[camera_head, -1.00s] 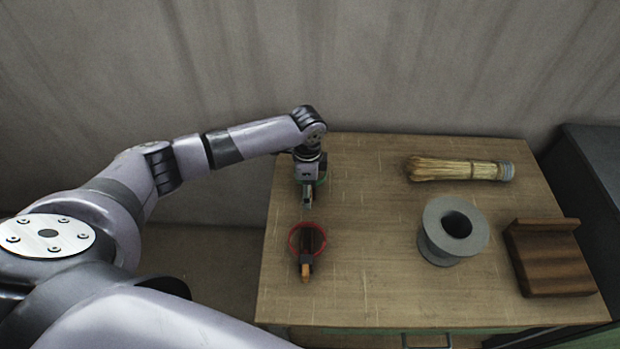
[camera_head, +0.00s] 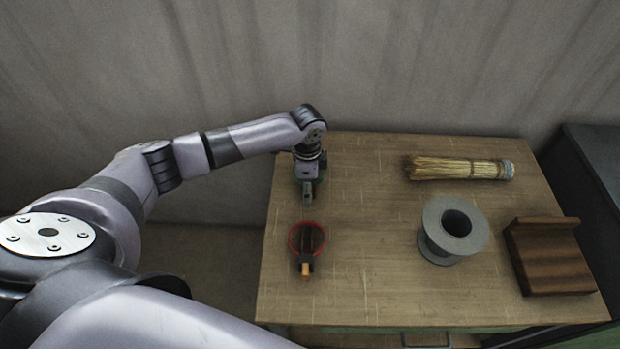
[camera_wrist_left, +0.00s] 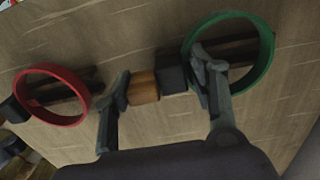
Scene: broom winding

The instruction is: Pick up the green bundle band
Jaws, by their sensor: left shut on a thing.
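The green bundle band (camera_wrist_left: 262,78) is a green ring around a dark piece, with a dark and wooden handle (camera_wrist_left: 145,86) at its left in the left wrist view. My left gripper (camera_wrist_left: 160,88) is shut on this handle, with one finger at the wooden end and the other at the dark part beside the ring. In the head view my left gripper (camera_head: 308,194) is low at the table's back left corner and hides most of the green band (camera_head: 297,187). My right gripper is not in view.
A red band (camera_head: 292,238) with a similar handle lies just in front; it also shows in the left wrist view (camera_wrist_left: 70,119). A straw bundle (camera_head: 450,169), a grey spool (camera_head: 432,245) and a wooden block (camera_head: 552,270) are to the right. The middle of the wooden table (camera_head: 360,240) is clear.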

